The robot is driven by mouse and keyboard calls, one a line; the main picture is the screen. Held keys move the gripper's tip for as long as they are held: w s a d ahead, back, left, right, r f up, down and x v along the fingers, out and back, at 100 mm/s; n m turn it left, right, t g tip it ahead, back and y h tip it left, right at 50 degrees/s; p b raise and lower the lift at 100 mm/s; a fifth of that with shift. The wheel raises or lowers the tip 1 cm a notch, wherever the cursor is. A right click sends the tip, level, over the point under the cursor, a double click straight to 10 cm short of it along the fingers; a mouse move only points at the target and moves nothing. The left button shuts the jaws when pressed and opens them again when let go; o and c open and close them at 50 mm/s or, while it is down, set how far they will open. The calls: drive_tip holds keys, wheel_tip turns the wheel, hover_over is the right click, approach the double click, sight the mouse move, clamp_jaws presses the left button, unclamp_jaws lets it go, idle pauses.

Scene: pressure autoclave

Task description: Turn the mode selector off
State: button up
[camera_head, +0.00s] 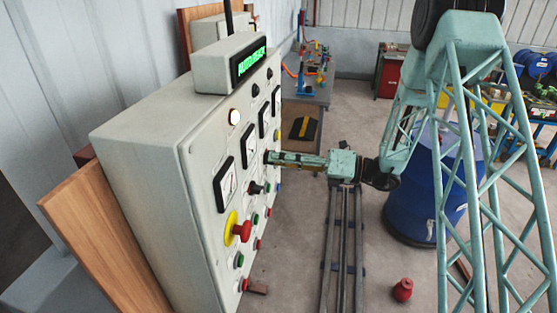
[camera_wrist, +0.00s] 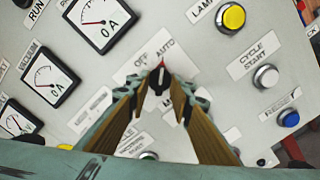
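The mode selector (camera_wrist: 158,79) is a small black knob with a red mark on its upper end, on the grey panel face. OFF and AUTO are printed above it in the wrist view, and the red mark points up, closer to AUTO. My gripper (camera_wrist: 160,84) has its two fingers on either side of the knob, spread apart. I cannot tell whether either finger touches it. In the head view my gripper (camera_head: 270,157) reaches in from the right, its tips close to the panel (camera_head: 205,160). I cannot make out the selector there.
A yellow lamp (camera_wrist: 231,17), a white cycle start button (camera_wrist: 265,76) and a blue button (camera_wrist: 288,118) are to the right. A red emergency knob (camera_head: 241,231) sticks out lower on the panel.

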drive_tip(key=shift+c, duration=0.3)
clamp_jaws()
drive_tip(key=shift+n+b, duration=0.4)
drive_tip(key=shift+b, duration=0.05)
drive_tip(key=shift+n+b, duration=4.4)
drive_tip(key=shift+b, duration=0.3)
